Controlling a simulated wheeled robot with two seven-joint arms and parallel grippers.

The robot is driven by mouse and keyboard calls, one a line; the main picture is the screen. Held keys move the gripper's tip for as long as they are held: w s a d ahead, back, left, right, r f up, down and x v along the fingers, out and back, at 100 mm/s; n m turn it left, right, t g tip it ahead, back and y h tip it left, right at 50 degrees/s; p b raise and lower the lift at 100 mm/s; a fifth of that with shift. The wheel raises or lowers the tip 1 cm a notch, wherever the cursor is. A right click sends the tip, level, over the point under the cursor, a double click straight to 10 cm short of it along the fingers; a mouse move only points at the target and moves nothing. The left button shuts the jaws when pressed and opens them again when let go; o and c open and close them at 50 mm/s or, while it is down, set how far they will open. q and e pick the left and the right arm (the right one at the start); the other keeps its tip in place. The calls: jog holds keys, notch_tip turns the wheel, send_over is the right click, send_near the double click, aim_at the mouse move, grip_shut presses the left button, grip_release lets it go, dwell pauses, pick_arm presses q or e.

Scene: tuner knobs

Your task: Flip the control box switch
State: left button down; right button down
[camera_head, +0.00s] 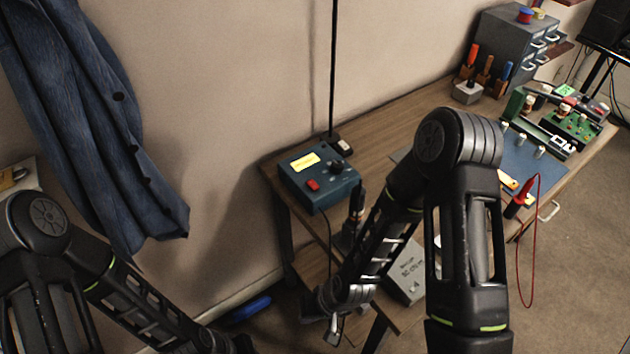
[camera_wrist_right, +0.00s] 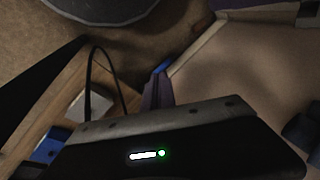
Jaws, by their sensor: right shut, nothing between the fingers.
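The control box (camera_head: 306,184) is a teal box at the back left corner of the wooden table. On its top are a yellow label (camera_head: 305,162), a red switch (camera_head: 313,185) and a black knob (camera_head: 336,166). Which way the switch is tipped is too small to tell. My right gripper (camera_head: 335,329) is shut and empty, hanging in front of the table and well below the control box, apart from it. The wrist view shows the gripper's dark housing with a lit strip, but I cannot make out the control box there. My left arm enters at lower left; its gripper is out of frame.
The wooden table (camera_head: 384,131) carries a blue mat with circuit boards (camera_head: 575,122), a red probe (camera_head: 519,199) with its cable, and a grey drawer cabinet (camera_head: 508,48). A grey box (camera_head: 407,272) sits on the shelf below. A blue coat (camera_head: 95,120) hangs at left.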

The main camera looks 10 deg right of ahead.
jog(key=w+r+n+t+b, duration=0.1)
jog(key=w+r, duration=0.2)
jog(key=w, duration=0.3)
jog(key=w+r+t, duration=0.1)
jog(key=w+r, duration=0.2)
jog(key=w, duration=0.4)
notch_tip(320, 180, up, 20)
jog(key=n+h+b, duration=0.1)
jog(key=n+b, duration=0.1)
jog(key=n, duration=0.2)
send_over(314, 186)
jog(key=s+a, duration=0.2)
jog(key=a, duration=0.2)
jog(key=s+d+r+g+h, duration=0.1)
jog(key=d+r, duration=0.4)
jog(key=r, duration=0.4)
jog(key=shift+s+d+n+h+b, duration=0.15)
jog(key=shift+s+n+h+b, duration=0.15)
jog(key=shift+h+b, duration=0.1)
jog(key=x, duration=0.4)
jog(key=p+x, duration=0.1)
jog(key=x, duration=0.3)
jog(key=p+x, duration=0.1)
jog(key=x, duration=0.4)
jog(key=shift+s+d+f, duration=0.15)
jog(key=shift+s, duration=0.2)
jog(key=shift+f, duration=0.5)
